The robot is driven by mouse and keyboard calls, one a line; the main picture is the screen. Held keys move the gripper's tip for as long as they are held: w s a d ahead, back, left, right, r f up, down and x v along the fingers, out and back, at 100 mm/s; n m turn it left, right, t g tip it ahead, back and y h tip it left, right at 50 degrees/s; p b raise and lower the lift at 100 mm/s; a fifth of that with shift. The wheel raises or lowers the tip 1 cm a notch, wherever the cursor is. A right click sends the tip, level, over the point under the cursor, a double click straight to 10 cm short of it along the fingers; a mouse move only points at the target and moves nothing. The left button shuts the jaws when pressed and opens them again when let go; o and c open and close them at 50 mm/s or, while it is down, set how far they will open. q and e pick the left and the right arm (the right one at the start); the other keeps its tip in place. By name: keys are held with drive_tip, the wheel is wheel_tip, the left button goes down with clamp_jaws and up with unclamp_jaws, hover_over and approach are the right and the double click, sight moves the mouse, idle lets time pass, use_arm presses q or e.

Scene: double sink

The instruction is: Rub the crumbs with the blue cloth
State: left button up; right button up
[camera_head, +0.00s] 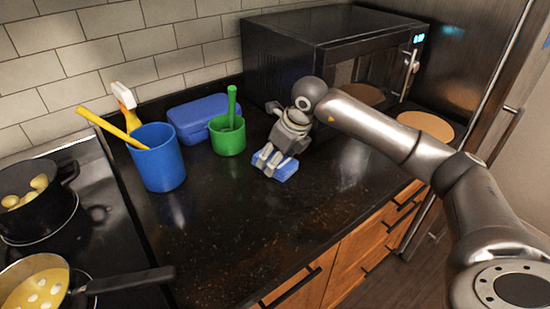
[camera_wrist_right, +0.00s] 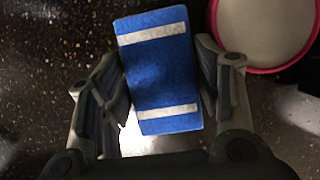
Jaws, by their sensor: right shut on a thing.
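The blue cloth, a small blue block with white stripes, is at the counter's middle in the head view (camera_head: 286,172) and fills the centre of the right wrist view (camera_wrist_right: 158,85). My right gripper (camera_head: 274,164) points down and is shut on it, with one finger on each side, as the wrist view also shows (camera_wrist_right: 163,88). The cloth is at or just above the dark counter; I cannot tell whether it touches. Faint brownish specks show on the counter (camera_head: 250,228); I cannot tell crumbs from the stone's speckle. My left gripper is out of view.
A blue cup (camera_head: 158,160) with a yellow handle, a green cup (camera_head: 228,138) and a blue box (camera_head: 197,117) stand left of the gripper. A microwave (camera_head: 300,45) is behind. Pots (camera_head: 35,215) sit on the stove. The front counter is mostly clear.

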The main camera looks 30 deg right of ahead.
drive_tip(key=shift+r+p, duration=1.8)
drive_tip(key=shift+r, duration=1.2)
drive_tip(key=shift+r+p, duration=0.9)
drive_tip(key=shift+r, duration=0.65)
